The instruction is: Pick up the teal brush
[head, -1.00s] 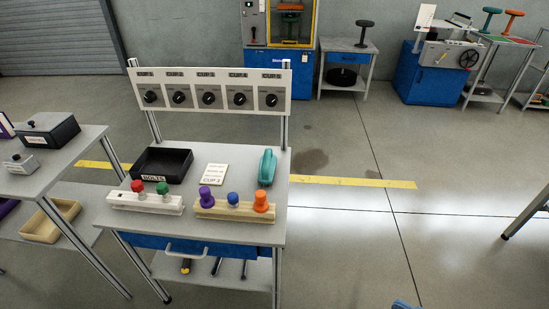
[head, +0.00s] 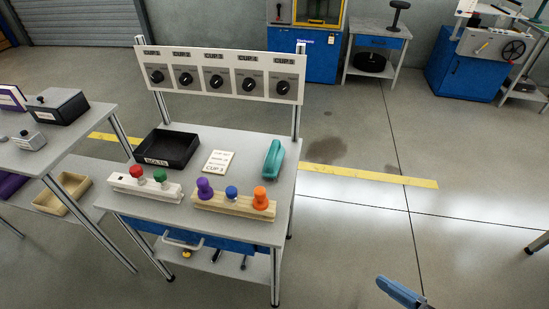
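The teal brush (head: 273,160) lies on the right side of the grey workbench (head: 150,209), near its right edge. It is an elongated teal piece, with nothing touching it from above. A light blue part at the lower right, which appears to be my gripper (head: 402,294), is only partly in view at the bottom edge. It is well apart from the brush, to the right of and nearer than the bench. Its fingers cannot be made out clearly, and nothing is seen held in it.
Left of the brush are a white card (head: 218,161) and a black bolts tray (head: 167,150). In front stand a wooden block (head: 235,205) with coloured knobs and a white block (head: 145,187). A dial panel (head: 218,73) rises behind. Floor to the right is clear.

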